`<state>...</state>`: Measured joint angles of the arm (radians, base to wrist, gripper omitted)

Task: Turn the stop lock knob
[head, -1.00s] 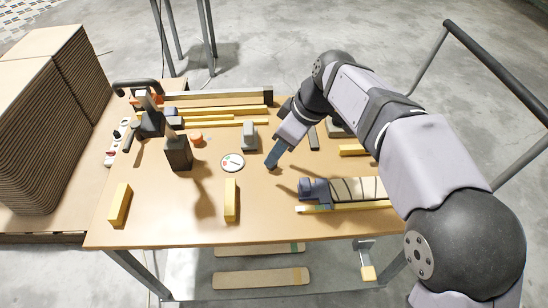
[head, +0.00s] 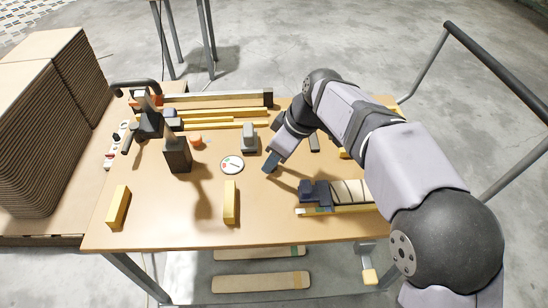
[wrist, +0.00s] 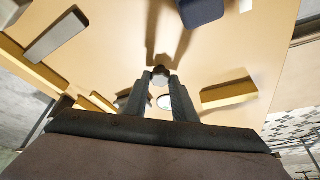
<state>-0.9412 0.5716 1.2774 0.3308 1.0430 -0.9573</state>
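My gripper (head: 268,168) points down over the middle of the table, right of a white round dial (head: 232,165). In the wrist view, my two fingertips (wrist: 161,77) have a small grey rounded piece (wrist: 160,75) between them. I cannot tell whether they press on it or whether it is the stop lock knob. The head view does not show this piece. An orange round knob-like piece (head: 196,141) lies farther left, clear of my gripper.
A grey block (head: 249,137) stands just behind the dial. A dark upright block (head: 177,154) is at left. A yellow block (head: 231,202) stands in front, and a dark clamp-like piece (head: 312,191) is at right. Bare tabletop (head: 165,212) shows at front left.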

